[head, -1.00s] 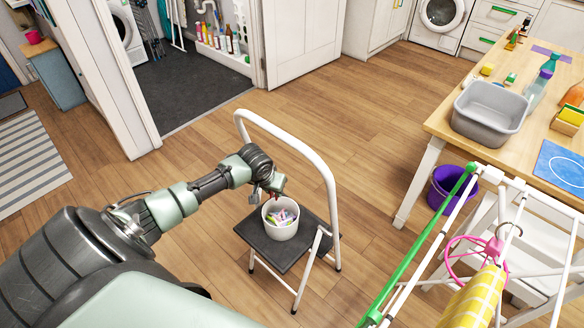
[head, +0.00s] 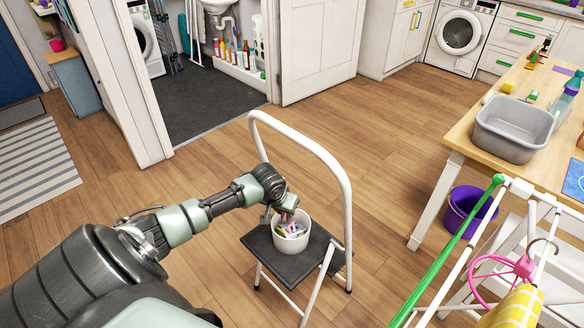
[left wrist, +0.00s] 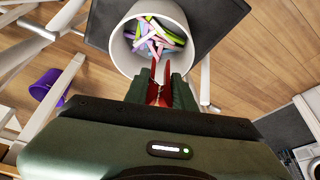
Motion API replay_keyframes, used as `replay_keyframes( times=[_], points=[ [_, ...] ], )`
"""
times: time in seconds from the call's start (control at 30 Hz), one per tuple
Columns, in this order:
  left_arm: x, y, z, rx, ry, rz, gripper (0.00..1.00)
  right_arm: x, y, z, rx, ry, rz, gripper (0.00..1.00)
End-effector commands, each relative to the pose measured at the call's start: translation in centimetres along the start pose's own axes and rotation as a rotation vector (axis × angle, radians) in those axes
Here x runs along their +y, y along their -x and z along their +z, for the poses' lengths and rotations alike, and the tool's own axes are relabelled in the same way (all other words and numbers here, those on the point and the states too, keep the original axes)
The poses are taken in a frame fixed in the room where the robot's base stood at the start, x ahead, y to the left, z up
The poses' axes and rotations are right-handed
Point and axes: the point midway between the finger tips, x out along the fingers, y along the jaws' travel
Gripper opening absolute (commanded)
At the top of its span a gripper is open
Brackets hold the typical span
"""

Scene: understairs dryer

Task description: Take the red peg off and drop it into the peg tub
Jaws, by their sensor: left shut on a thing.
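The peg tub (head: 292,240) is a white round tub on the dark top of a step stool. It holds several coloured pegs, which show in the left wrist view inside the tub (left wrist: 118,52). My left gripper (head: 284,208) is at the tub's rim in the head view. In the left wrist view my left gripper (left wrist: 160,82) is shut on the red peg (left wrist: 153,92), with the peg's tip pointing toward the tub's mouth. Whether the peg touches the tub or its contents I cannot tell. My right gripper is not in view.
The step stool (head: 262,243) has a white hoop rail (head: 345,200) close behind the tub. A drying rack (head: 440,255) with a yellow checked cloth (head: 515,308) stands at right. A purple bucket (head: 468,208) and a wooden table (head: 470,135) are beyond. Open floor lies behind the stool.

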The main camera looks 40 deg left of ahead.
Motion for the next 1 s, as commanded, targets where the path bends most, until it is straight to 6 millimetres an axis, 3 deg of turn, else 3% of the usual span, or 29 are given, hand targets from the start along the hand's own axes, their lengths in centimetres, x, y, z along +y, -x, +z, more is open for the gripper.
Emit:
replay_keyframes(
  times=[0.03, 0.07, 0.13, 0.17, 0.53, 1.0],
  points=[
    [0.0, 0.1, 0.0, 0.000, 0.000, 0.000, 0.00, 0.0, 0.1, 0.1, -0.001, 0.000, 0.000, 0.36],
    [0.0, 0.1, 0.0, 0.000, 0.000, 0.000, 0.28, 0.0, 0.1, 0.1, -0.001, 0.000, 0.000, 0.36],
    [0.0, 0.1, 0.0, 0.000, 0.000, 0.000, 0.47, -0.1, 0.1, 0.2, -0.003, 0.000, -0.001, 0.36],
    [0.0, 0.1, 0.0, 0.000, 0.000, 0.000, 0.50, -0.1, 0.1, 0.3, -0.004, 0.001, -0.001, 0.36],
    [-0.1, 0.5, -0.1, 0.000, 0.000, -0.001, 0.50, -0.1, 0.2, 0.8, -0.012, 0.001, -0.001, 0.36],
    [-0.1, 7.3, -0.1, 0.001, -0.001, -0.001, 0.50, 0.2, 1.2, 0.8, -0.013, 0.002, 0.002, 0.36]
  ],
)
